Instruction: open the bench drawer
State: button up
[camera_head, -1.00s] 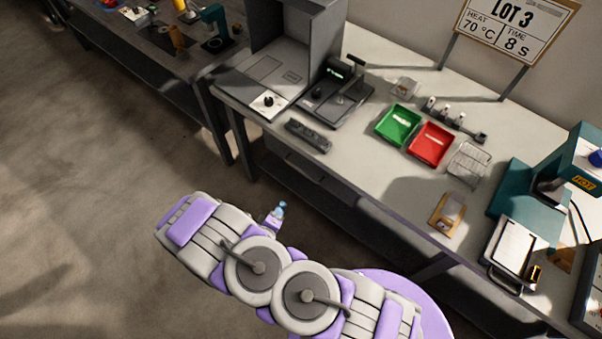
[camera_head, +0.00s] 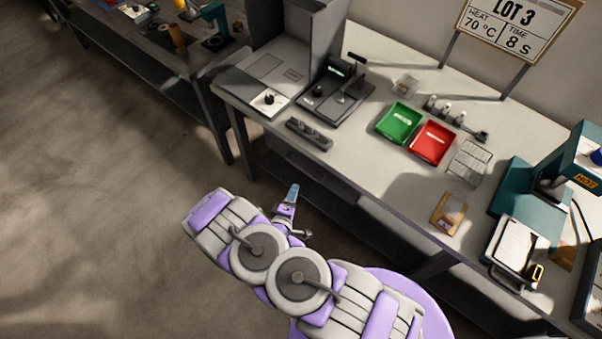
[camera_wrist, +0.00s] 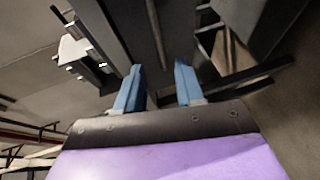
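The workbench (camera_head: 235,95) has a dark front below its pale top. In the head view the drawer is in shadow under the bench edge, and I cannot make out its outline. My gripper (camera_head: 293,189) is in front of the bench, below the top's edge, its fingers pointing toward the bench. In the wrist view my gripper (camera_wrist: 158,80) has its two blue fingers apart with nothing between them. Past the fingertips is a dark panel (camera_wrist: 125,20), perhaps the drawer front, with a long pale bar (camera_wrist: 155,28) that may be its handle. The bar looks apart from the fingers.
On the bench are a grey box-like station (camera_head: 300,45), a small device (camera_head: 335,92), a grey block (camera_head: 309,134), a green tray (camera_head: 398,123), a red tray (camera_head: 432,143) and a teal press (camera_head: 530,190). Bench legs stand beneath. The floor at left is clear.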

jog(key=b+x, duration=0.1)
jog(key=x, duration=0.9)
jog(key=shift+w, duration=0.25)
jog(key=shift+c, duration=0.5)
grip_shut()
jog(key=shift+s, duration=0.1)
